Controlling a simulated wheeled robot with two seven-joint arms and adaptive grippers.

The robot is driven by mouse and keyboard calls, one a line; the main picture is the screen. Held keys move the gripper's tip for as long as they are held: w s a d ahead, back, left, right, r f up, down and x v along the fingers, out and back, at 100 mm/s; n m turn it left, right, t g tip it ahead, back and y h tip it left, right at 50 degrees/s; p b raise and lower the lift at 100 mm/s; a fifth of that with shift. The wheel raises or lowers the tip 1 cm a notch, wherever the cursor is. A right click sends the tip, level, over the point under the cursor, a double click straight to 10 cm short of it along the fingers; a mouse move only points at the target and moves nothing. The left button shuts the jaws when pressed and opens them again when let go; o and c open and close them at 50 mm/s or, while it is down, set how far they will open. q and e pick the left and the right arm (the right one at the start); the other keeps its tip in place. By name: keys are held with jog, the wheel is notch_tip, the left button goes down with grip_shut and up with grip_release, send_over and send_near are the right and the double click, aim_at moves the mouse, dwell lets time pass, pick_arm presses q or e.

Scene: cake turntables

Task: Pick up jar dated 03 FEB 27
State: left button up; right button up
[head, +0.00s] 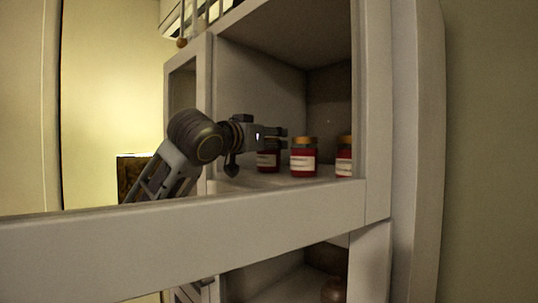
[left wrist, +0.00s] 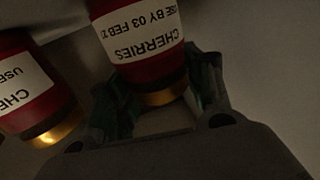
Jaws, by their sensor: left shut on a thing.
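A red jar with a gold lid and white label (left wrist: 140,32) lies between the fingers of my left gripper (left wrist: 158,90) in the left wrist view. Its label reads upside down "CHERRIES" and "USE BY 03 FEB 2", with the last digit cut off. My left gripper is shut on this jar near its lid. In the head view the jar (head: 267,161) is the leftmost of three on the cabinet shelf, its top hidden by my gripper (head: 281,138). My right gripper is not in view.
A similar jar (head: 303,159) stands just right on the shelf and also shows in the left wrist view (left wrist: 30,85). A third jar (head: 344,160) is partly hidden by the cabinet's upright (head: 374,110).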

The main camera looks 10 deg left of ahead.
pick_arm(q)
jog(key=shift+r, duration=0.25)
jog(key=shift+r+b, duration=0.65)
jog(key=shift+r, duration=4.15)
